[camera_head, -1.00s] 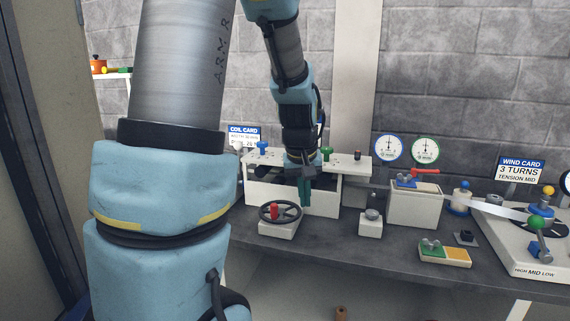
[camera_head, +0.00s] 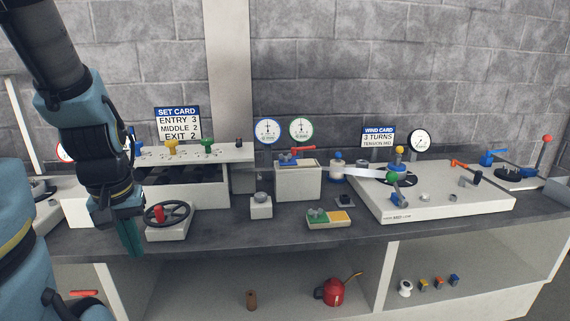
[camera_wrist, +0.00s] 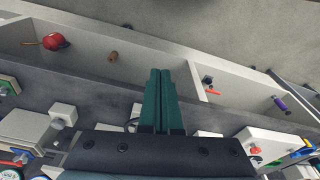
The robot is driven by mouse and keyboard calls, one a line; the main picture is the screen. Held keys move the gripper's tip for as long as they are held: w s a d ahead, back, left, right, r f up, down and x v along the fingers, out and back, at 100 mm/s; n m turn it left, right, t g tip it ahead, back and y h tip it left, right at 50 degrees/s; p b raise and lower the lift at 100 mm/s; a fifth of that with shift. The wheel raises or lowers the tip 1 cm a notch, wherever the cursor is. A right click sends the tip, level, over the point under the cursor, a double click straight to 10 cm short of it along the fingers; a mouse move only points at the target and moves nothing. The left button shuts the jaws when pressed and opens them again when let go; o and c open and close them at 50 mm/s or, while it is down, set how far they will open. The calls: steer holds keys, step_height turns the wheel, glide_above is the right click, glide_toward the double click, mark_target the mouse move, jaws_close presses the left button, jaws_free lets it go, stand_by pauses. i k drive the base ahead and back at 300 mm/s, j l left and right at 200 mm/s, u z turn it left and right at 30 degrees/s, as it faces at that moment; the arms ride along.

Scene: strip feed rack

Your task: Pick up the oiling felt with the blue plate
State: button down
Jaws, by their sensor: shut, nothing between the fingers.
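A small block with a blue face (camera_head: 454,280) sits on the lower shelf at the right in the head view, at the right end of a short row. It may be the felt with the blue plate, but it is too small to be sure. Similar blocks with a red face (camera_head: 438,283) and a yellow face (camera_head: 423,285) sit to its left. My gripper (camera_head: 133,252) is shut and empty at the bench's front edge on the left, far from the row. Its closed teal fingers also show in the wrist view (camera_wrist: 160,73), where I make out no blue-faced block.
A red oil can (camera_head: 332,292) and a brown spool (camera_head: 251,300) stand on the lower shelf, left of an upright divider (camera_head: 388,275). A white roll (camera_head: 405,288) stands beside the blocks. A handwheel (camera_head: 168,215) is close to my gripper. The bench edge overhangs the shelf.

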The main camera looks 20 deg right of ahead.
mark_target(309, 163)
steer(key=l+u, duration=0.25)
steer(key=u, duration=0.2)
steer(key=l+u, duration=0.25)
steer(key=u, duration=0.25)
steer(key=k+l+u, duration=0.1)
steer(key=l, duration=0.35)
steer(key=k+l+u, duration=0.1)
steer(key=k+l, duration=0.2)
steer(key=l, duration=0.15)
steer(key=k+l+u, duration=0.1)
steer(key=l, duration=0.3)
steer(key=k+l+u, duration=0.1)
steer(key=k+l, duration=0.25)
steer(key=k+l+u, duration=0.1)
steer(key=k+l, duration=0.15)
steer(key=l, duration=0.2)
